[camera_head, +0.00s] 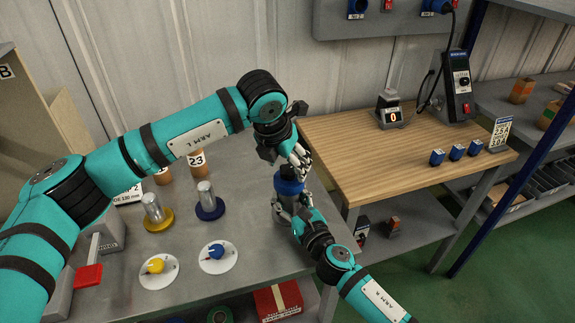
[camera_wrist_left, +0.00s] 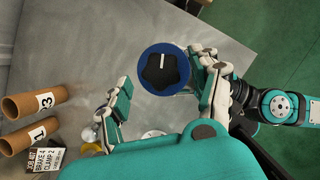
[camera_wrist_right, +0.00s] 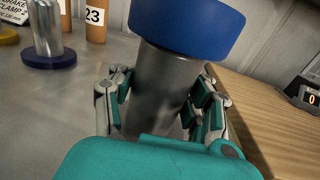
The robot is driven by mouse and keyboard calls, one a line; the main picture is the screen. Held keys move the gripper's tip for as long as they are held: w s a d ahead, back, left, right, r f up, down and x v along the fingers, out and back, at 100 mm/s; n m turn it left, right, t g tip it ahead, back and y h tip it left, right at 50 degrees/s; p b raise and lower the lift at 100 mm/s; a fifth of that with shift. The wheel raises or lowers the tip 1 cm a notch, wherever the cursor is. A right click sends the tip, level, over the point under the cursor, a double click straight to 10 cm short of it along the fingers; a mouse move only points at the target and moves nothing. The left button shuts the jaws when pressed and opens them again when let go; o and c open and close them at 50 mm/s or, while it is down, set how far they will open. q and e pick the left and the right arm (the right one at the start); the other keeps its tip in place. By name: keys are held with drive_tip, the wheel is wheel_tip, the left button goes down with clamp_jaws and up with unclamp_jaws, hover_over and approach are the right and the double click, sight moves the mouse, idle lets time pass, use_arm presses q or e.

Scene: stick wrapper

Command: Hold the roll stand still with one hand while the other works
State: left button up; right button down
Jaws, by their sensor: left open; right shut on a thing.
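A grey cylinder (camera_wrist_right: 160,85) with a wide blue cap (camera_wrist_right: 187,25) stands upright near the grey table's right end; I take it for the roll stand. The cap (camera_head: 289,186) also shows in the head view. A black lobed knob (camera_wrist_left: 165,72) with a white line tops it. My right gripper (camera_wrist_right: 160,105) is shut on the cylinder below the cap. My left gripper (camera_head: 297,160) is open just above the cap. In the left wrist view its fingers (camera_wrist_left: 165,92) are on either side of the cap; whether they touch it, I cannot tell.
The grey table (camera_head: 255,250) also bears metal posts on a yellow base (camera_head: 159,222) and a blue base (camera_head: 211,210), two dials, and brown tubes (camera_wrist_left: 30,105). A wooden bench (camera_head: 400,155) adjoins at right, with small blue blocks (camera_head: 456,152) and a counter (camera_head: 389,112).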

use_arm(q)
drive_tip(key=shift+w+d+f, duration=0.1)
drive_tip(key=shift+w+f, duration=0.1)
drive_tip(key=shift+f, duration=0.4)
drive_tip(key=c, duration=1.2)
drive_tip(key=shift+o, duration=0.2)
